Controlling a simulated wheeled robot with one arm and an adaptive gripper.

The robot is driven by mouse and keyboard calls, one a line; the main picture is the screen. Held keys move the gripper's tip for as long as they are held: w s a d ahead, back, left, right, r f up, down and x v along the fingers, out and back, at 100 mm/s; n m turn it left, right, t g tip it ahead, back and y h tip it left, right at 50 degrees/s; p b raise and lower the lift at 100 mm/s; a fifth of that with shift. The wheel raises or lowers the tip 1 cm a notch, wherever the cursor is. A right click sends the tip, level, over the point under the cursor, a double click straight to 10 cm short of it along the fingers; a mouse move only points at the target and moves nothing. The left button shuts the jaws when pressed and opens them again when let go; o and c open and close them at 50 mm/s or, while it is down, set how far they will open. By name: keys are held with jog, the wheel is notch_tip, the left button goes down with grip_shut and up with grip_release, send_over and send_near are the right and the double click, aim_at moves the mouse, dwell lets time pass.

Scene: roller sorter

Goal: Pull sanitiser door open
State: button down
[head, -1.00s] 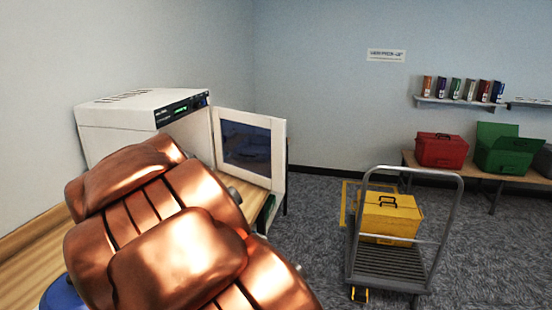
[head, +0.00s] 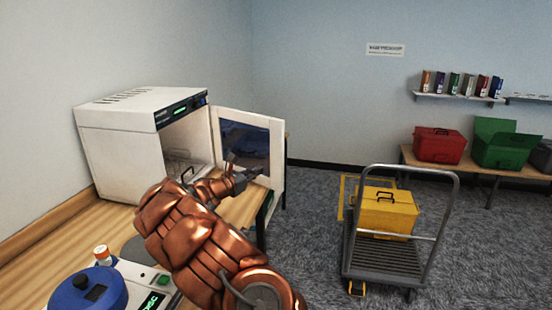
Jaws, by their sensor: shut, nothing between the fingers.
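The sanitiser (head: 120,165) is a white box on the wooden counter with a lit green display. My gripper (head: 248,174) is shut and empty. It appears in front of the lower part of the door window; whether it touches the door I cannot tell. My copper-coloured arm hides part of the counter and the lower front of the sanitiser.
A blue-lidded device (head: 85,292) and a small orange-capped bottle (head: 102,256) stand on the counter's near left. A trolley (head: 385,262) with a yellow case (head: 385,213) stands on the carpet at right. Red (head: 438,146) and green (head: 505,148) cases sit on a bench behind.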

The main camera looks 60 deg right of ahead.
jog(key=w+f+n, duration=0.2)
jog(key=t+p, duration=0.1)
jog(key=p, duration=0.4)
send_near(280, 157)
jog(key=shift+s+d+f, duration=0.1)
jog(key=shift+s+d, duration=0.05)
jog(key=shift+d, duration=3.45)
